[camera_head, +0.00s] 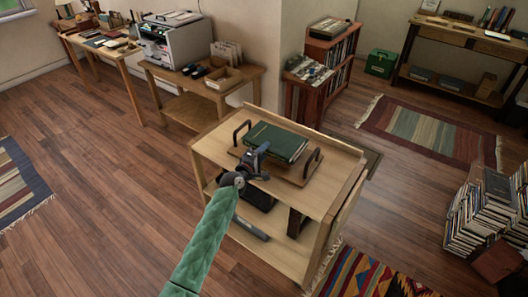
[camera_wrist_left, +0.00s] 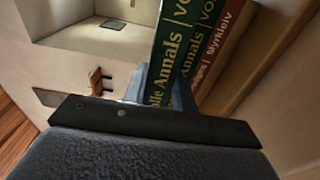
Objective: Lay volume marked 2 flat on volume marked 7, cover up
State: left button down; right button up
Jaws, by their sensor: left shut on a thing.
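A dark green volume (camera_head: 277,142) lies flat, cover up, on top of a small stack on the cart. My left gripper (camera_head: 262,150) reaches it from the near side and is shut on its spine edge. In the left wrist view the held green volume (camera_wrist_left: 170,45) shows gilt "Annals | VO" lettering between the fingers (camera_wrist_left: 163,88). A second green volume (camera_wrist_left: 205,40) with similar lettering lies right against it, and a red-brown book (camera_wrist_left: 226,48) marked "Myrkleiv" lies beyond that. The numbers 2 and 7 are not readable. My right gripper is not in view.
The stack sits on a wooden tray (camera_head: 240,152) with dark upright handles (camera_head: 313,160) at both ends, on a wooden cart (camera_head: 215,150). The cart's lower shelf holds dark objects. A printer table (camera_head: 190,75) stands behind left, and book piles (camera_head: 480,220) stand right.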

pick_arm(q)
jog(key=c, duration=1)
grip_release()
jog(key=shift+c, duration=0.2)
jog(key=shift+f, duration=0.1)
jog(key=shift+s, duration=0.15)
jog(key=shift+p+v, duration=0.6)
jog(key=shift+v, duration=2.8)
jog(key=shift+c, duration=0.4)
grip_shut()
